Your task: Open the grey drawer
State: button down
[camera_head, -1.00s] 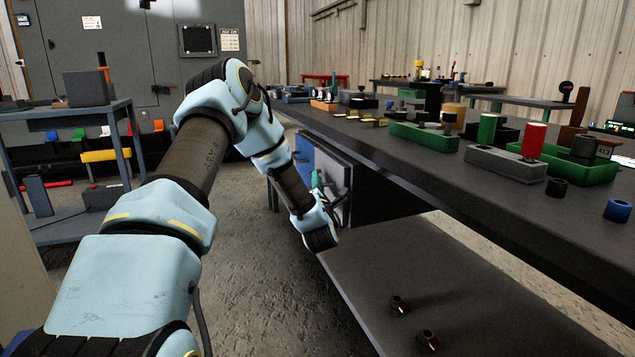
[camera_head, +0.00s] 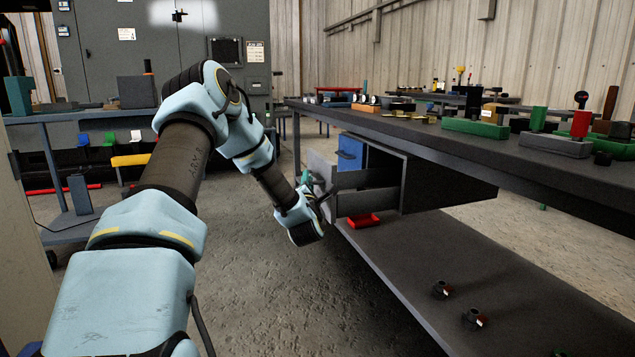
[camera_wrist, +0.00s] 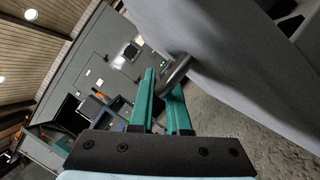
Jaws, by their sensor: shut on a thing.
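The grey drawer (camera_head: 368,202) stands pulled well out of the cabinet under the bench, its side wall showing in the head view. Its grey front fills the upper right of the wrist view (camera_wrist: 225,60). My gripper (camera_head: 307,178) is at the front of the drawer, largely hidden by my wrist in the head view. In the wrist view its two green fingers (camera_wrist: 163,88) are shut on the dark bar handle (camera_wrist: 177,70), which sticks out from the drawer front.
A small red tray (camera_head: 363,221) lies low beside the grey drawer. The bench top (camera_head: 440,133) carries several blocks and pegs. Two small dark parts lie on the lower shelf (camera_head: 400,270). A side table (camera_head: 40,117) stands at left, with open floor between.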

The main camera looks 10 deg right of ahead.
jog(key=shift+s+a, duration=0.15)
jog(key=shift+a, duration=0.7)
jog(key=shift+s+a, duration=0.1)
jog(key=shift+a, duration=0.7)
jog(key=c, duration=0.9)
grip_release()
jog(key=v, duration=1)
jog(key=shift+s+a+f, duration=0.1)
jog(key=shift+s+f, duration=0.05)
jog(key=shift+s, duration=0.2)
